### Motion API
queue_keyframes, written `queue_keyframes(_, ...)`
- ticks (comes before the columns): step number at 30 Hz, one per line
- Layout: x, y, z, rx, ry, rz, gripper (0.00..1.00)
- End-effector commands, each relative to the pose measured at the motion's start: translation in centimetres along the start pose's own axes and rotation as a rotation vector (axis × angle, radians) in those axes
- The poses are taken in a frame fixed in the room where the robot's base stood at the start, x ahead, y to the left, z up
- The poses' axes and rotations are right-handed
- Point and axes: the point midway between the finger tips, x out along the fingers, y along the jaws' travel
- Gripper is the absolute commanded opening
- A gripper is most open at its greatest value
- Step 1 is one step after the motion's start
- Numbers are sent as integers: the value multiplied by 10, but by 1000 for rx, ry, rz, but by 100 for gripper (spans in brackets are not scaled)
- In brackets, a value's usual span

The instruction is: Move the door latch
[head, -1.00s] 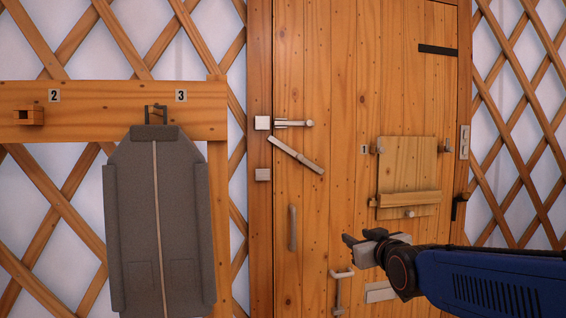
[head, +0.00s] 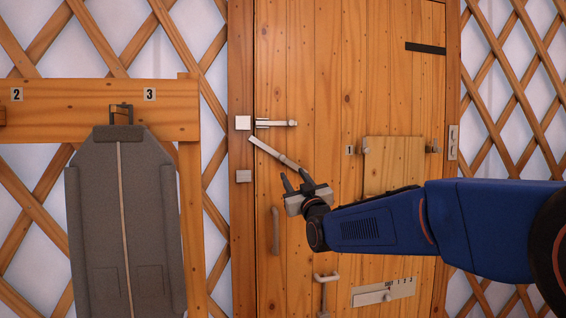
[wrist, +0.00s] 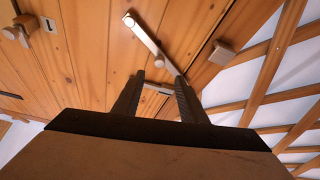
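The door latch looks to be the pale bar (head: 272,153) slanting from upper left down to lower right on the wooden door. Its lower end is close to my gripper (head: 295,179) in the head view; I cannot tell whether they touch. In the wrist view the bar (wrist: 154,46) runs slanted just beyond the fingertips (wrist: 159,80). My fingers are spread, with nothing gripped between them. A horizontal sliding bolt (head: 277,123) sits above the bar, beside an upper pale block (head: 243,123). A lower pale block (head: 244,176) is on the frame.
A vertical handle (head: 275,231) is below the bar. A wooden panel (head: 395,163) marked 1 is on the door to the right, partly behind my arm. A grey garment (head: 124,220) hangs from a rail (head: 60,108) at left. A hooked rod (head: 324,288) and label plate (head: 384,292) are lower down.

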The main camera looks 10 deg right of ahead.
Motion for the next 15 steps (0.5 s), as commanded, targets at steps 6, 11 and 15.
queue_keyframes(6, 40, 0, 0, 0, 0, 0, 38)
queue_keyframes(11, 68, 0, 1, 0, 0, 0, 38)
queue_keyframes(15, 90, 0, 1, 0, 0, 0, 38)
